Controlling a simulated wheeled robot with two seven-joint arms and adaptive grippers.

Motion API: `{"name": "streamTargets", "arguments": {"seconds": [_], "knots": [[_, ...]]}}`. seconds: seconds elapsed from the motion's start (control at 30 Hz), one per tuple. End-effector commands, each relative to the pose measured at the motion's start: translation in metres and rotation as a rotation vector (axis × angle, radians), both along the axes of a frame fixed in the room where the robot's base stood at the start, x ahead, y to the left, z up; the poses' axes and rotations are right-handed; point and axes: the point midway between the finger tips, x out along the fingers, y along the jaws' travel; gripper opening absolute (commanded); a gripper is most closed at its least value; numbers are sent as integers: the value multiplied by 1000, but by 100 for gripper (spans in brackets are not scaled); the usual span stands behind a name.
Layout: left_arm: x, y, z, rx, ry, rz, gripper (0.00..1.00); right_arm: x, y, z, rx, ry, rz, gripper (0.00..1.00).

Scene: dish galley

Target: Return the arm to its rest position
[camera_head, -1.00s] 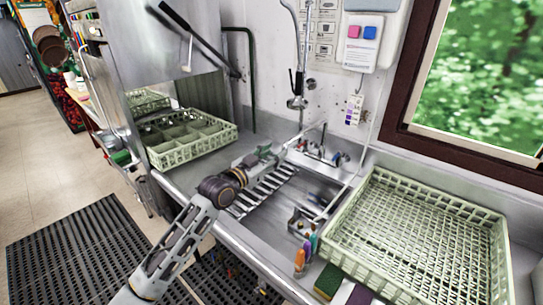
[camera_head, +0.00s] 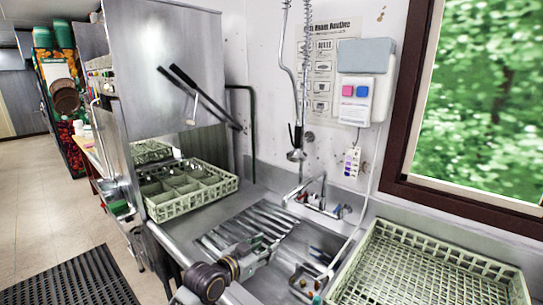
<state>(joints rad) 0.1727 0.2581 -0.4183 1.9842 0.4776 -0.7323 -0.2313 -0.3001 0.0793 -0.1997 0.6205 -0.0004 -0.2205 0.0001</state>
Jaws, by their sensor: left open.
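My left arm comes in at the bottom of the head view, with its dark round joint at the lower edge. My left gripper (camera_head: 264,250) is open, and I see nothing held in it. It is over the front part of the sink, in front of the ribbed metal rack (camera_head: 246,228). The rest of the arm is cut off by the bottom edge.
A pale green divided rack (camera_head: 190,207) stands at the dish machine (camera_head: 165,75). A large empty green rack (camera_head: 380,245) is right of the sink (camera_head: 312,238). The faucet (camera_head: 312,197) and hanging sprayer (camera_head: 296,150) stand behind.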

Motion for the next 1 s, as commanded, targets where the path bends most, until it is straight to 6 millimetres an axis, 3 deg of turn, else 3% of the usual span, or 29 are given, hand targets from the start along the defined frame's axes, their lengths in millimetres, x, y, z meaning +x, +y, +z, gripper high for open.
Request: {"name": "streamTargets", "arguments": {"seconds": [0.4, 1.0], "knots": [[-68, 43, -74, 89, 253, 102, 41, 0, 0, 0, 0, 0, 0, 40], [-190, 128, -152, 231, 640, 317, 41, 0, 0, 0, 0, 0, 0, 40]]}}
